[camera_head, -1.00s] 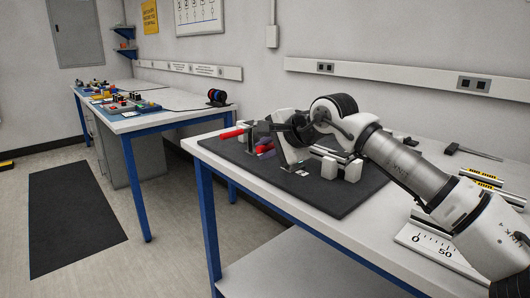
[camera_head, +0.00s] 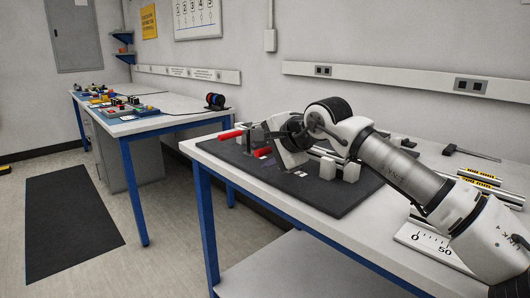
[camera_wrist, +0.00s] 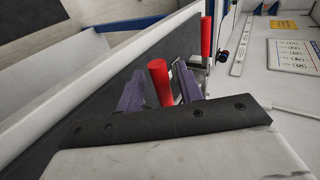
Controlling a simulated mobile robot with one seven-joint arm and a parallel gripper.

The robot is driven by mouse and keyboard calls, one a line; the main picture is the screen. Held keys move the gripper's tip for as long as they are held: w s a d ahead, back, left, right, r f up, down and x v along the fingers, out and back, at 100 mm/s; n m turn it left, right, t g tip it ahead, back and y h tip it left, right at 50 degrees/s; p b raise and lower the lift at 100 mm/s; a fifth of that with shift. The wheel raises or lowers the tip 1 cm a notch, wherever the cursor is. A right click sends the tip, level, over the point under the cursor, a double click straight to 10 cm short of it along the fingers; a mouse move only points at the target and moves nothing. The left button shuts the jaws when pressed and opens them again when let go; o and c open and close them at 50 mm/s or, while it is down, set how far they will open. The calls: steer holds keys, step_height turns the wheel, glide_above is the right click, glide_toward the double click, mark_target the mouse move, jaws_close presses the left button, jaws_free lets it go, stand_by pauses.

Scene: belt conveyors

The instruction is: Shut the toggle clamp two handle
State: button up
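Two red clamp handles show on the dark mat (camera_head: 338,196). The far one (camera_head: 231,134) lies out to the left, and the nearer one (camera_head: 261,152) lies low beside my gripper. In the wrist view one red handle (camera_wrist: 159,82) stands between my two purple fingers (camera_wrist: 160,92), with narrow gaps on both sides. The fingers are apart and do not look shut on it. Another red handle (camera_wrist: 206,37) is beyond, to the right. Which handle belongs to clamp two cannot be told.
White blocks (camera_head: 328,168) stand on the mat right of my gripper. A ruler plate (camera_head: 430,241) and metal rails lie at the right of the table. The wall is behind. A second bench (camera_head: 165,122) stands to the left.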

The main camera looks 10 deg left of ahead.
steer(key=v, duration=1.4)
steer(key=shift+p, duration=0.35)
steer(key=shift+a, duration=0.1)
